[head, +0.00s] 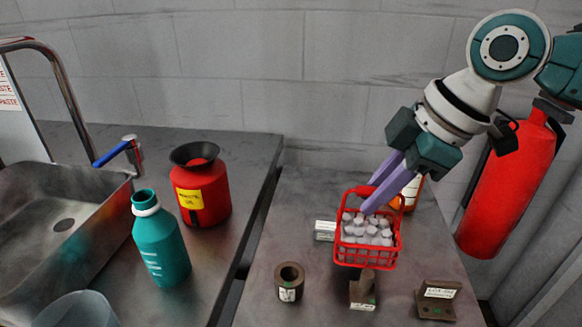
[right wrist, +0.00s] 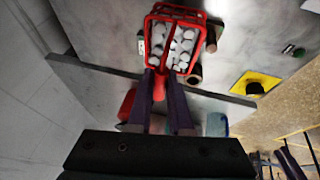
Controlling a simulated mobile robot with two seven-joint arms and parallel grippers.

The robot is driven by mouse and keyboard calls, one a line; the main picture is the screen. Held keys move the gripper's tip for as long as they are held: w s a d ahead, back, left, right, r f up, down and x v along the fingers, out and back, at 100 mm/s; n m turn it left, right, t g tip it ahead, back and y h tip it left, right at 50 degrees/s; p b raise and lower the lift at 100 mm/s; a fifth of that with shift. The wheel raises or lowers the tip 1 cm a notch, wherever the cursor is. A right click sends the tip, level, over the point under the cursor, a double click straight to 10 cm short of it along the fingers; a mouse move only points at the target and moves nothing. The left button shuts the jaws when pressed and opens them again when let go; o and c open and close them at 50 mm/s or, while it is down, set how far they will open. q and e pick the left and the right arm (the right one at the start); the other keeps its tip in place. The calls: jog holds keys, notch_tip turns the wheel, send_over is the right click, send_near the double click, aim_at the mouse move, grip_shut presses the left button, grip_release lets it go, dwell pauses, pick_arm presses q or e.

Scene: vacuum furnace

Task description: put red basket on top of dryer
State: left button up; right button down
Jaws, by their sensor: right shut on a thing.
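The red basket (head: 366,259) holds several small white-capped bottles and is at the right-hand metal table in the head view. My right gripper (head: 374,196) has its purple fingers shut on the basket's handle, coming down from the upper right. In the right wrist view the basket (right wrist: 147,36) is at the top, with the red handle between the two fingers (right wrist: 158,88). I cannot tell whether the basket rests on the table or hangs just above it. No dryer can be made out. My left gripper is not in view.
Near the basket stand a brown ring (head: 289,281), a brown block (head: 363,291), another brown piece (head: 437,299) and an orange bottle (head: 411,192). A red extinguisher (head: 505,190) is at the right. A teal bottle (head: 161,247), red container (head: 203,192) and sink (head: 60,215) are left.

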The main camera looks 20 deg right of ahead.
aim_at(362, 225)
jog(key=shift+f, duration=1.95)
jog(key=c, duration=1.3)
grip_release()
jog(key=shift+f+b, duration=0.2)
jog(key=shift+b, duration=0.1)
jog(key=o, duration=0.5)
jog(key=shift+c, duration=0.2)
jog(key=shift+r, duration=0.1)
